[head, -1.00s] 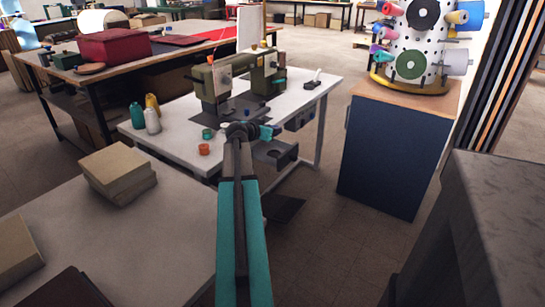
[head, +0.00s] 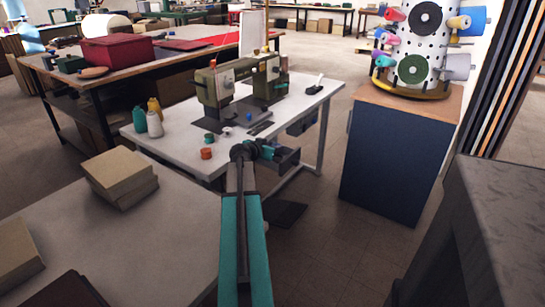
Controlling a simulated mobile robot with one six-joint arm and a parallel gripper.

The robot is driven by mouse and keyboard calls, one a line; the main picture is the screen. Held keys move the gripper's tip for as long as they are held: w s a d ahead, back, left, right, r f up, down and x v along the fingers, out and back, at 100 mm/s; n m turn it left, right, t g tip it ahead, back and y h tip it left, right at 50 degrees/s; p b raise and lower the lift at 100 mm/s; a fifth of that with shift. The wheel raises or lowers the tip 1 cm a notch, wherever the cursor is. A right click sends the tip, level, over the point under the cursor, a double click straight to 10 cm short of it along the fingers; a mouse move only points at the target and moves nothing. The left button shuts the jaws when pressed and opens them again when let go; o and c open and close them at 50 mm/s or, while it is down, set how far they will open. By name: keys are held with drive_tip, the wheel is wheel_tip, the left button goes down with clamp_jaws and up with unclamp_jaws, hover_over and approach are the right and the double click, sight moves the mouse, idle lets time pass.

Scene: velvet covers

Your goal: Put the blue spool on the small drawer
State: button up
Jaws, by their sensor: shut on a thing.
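My gripper (head: 277,153) is at the end of my outstretched teal arm, by the right front edge of the white sewing table (head: 178,150). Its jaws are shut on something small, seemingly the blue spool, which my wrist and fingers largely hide. The small drawer seems to be the dark grey shape (head: 291,163) under the table edge, partly covered by my gripper. The gripper overlaps it in the picture; I cannot tell whether they touch.
An olive sewing machine (head: 213,88) stands on the table. An orange spool (head: 206,153), green spool (head: 209,138) and white spool (head: 227,131) are near its front edge. A navy cabinet (head: 385,160) stands right; bare floor (head: 325,225) lies between.

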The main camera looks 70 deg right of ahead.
drive_tip(key=shift+f, duration=1.8)
drive_tip(key=shift+f+b, duration=0.15)
drive_tip(key=shift+b, duration=0.2)
drive_tip(key=o, duration=1)
drive_tip(key=shift+r+p, duration=0.2)
drive_tip(key=shift+p, duration=0.1)
drive_tip(key=v, duration=1.2)
drive_tip(key=shift+f, duration=0.1)
